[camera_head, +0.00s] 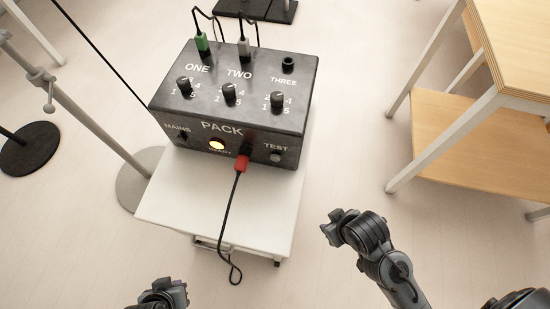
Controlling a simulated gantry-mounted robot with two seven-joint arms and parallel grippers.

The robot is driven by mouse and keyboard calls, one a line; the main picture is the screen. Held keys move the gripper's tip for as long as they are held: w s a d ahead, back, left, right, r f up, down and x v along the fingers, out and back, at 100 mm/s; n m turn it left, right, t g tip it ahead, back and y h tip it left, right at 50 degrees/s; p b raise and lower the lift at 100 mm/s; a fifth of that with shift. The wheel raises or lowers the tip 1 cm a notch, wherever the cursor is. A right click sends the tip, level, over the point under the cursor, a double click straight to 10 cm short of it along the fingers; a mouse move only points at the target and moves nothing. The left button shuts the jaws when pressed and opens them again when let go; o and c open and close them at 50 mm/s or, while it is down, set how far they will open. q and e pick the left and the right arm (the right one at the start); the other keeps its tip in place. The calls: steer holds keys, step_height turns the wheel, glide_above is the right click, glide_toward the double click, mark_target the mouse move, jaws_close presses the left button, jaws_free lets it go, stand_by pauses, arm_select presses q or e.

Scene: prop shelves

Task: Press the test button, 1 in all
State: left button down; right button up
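A dark grey control box (235,110) stands on a small white table. The test button (276,157) is a small dark round knob at the right of the front face, below the word TEST. My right gripper (333,225) is in front and to the right of the box, apart from it; its finger opening is unclear. My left gripper (165,291) shows only partly at the bottom edge, well below the box.
The white table (215,207) has bare top in front of the box, and the black cable hangs over its front edge. Green and grey plugs rise from the box's top. A metal stand (90,125) is at left and a wooden shelf unit (480,140) at right. Open floor lies between.

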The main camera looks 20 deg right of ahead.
jaws_close()
steer(key=shift+a, duration=0.1)
stand_by(1.0)
steer(key=shift+r, duration=0.1)
stand_by(0.3)
